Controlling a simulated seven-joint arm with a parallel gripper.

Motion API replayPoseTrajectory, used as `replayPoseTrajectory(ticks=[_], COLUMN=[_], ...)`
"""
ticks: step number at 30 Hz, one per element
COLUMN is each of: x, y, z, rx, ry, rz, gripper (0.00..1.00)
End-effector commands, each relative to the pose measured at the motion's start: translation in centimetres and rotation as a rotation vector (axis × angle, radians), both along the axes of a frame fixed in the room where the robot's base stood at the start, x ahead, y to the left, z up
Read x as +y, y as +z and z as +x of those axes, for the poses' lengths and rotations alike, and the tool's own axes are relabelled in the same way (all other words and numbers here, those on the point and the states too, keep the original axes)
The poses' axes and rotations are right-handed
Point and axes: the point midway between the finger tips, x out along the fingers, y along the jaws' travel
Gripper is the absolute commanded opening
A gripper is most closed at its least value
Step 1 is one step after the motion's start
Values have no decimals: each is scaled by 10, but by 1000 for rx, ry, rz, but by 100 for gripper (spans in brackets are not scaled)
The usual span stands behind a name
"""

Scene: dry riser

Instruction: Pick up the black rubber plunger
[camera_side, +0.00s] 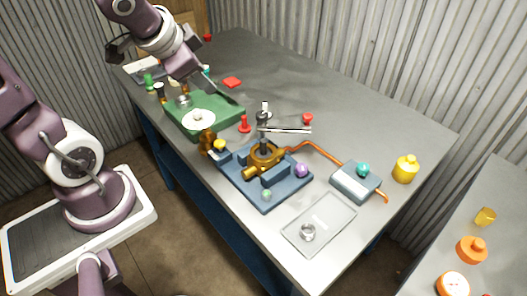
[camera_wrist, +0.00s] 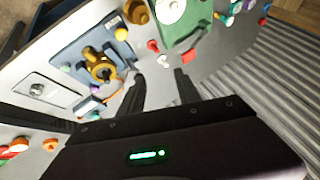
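A small dark upright piece (camera_side: 263,118) stands behind the brass valve (camera_side: 262,158) in the side view. It may be the black rubber plunger, but it is too small to be sure. The brass valve (camera_wrist: 100,65) sits on a blue fixture at upper left of the wrist view. My gripper (camera_wrist: 159,75) is open in the wrist view, with two dark fingers apart and nothing clearly held. It points at the table between the valve fixture and the green tray. In the side view my arm comes from the upper left, and its fingertips are hard to make out.
The green tray (camera_side: 230,112) holds a white disc. A copper pipe (camera_side: 322,151) runs from the valve to a grey block (camera_side: 355,183) with a teal ball. A clear plate (camera_side: 325,215) lies in front. Red pieces (camera_side: 244,124) stand nearby.

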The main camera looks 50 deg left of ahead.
Motion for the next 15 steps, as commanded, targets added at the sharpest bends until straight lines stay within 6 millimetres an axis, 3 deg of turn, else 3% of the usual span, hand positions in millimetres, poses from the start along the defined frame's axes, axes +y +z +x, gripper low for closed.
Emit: replayPoseTrajectory(ticks=[1, 4, 6, 9, 11, 15], x=[18, 32, 23, -8, -27, -53], y=[-25, -79, -117, -152, -156, -142], z=[21, 55, 64, 58, 50, 34], rx=[27, 24, -13, -135, -234, -440], ry=[-68, -294, -455, -636, -703, -764], rz=[38, 35, -53, -261, -393, -614], gripper=[40, 40, 40, 40, 40, 40])
